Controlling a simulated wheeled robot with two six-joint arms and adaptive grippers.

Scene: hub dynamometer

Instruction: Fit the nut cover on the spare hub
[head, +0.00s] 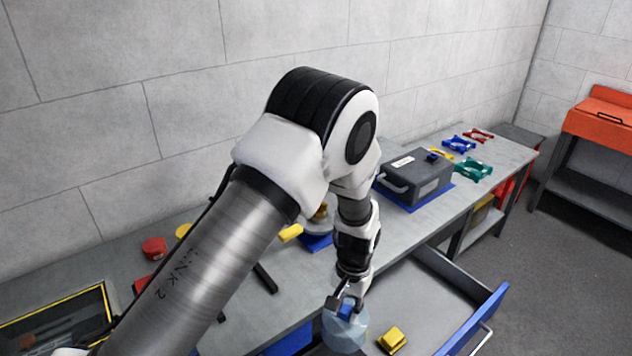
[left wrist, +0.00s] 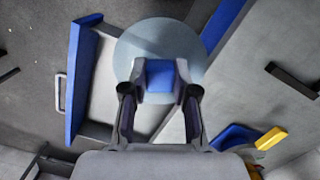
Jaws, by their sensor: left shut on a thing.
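My left gripper (head: 345,300) is shut on the blue grip block of a pale blue-grey round piece that looks like the nut cover (head: 345,335). It holds this piece over the open drawer's front left part. In the left wrist view, the fingers (left wrist: 159,88) lie on both sides of the blue block, and the pale disc (left wrist: 155,42) shows beyond it. What may be the spare hub (head: 319,226), a grey and brass piece on a blue base, stands on the bench, mostly hidden behind my left arm. My right gripper is not in view.
The drawer with a blue front (head: 478,318) is pulled out; a yellow block (head: 392,340) lies in it. A grey case (head: 415,178) stands on the bench. Coloured brackets (head: 472,168) lie farther back. A red round piece (head: 154,248) is at the left.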

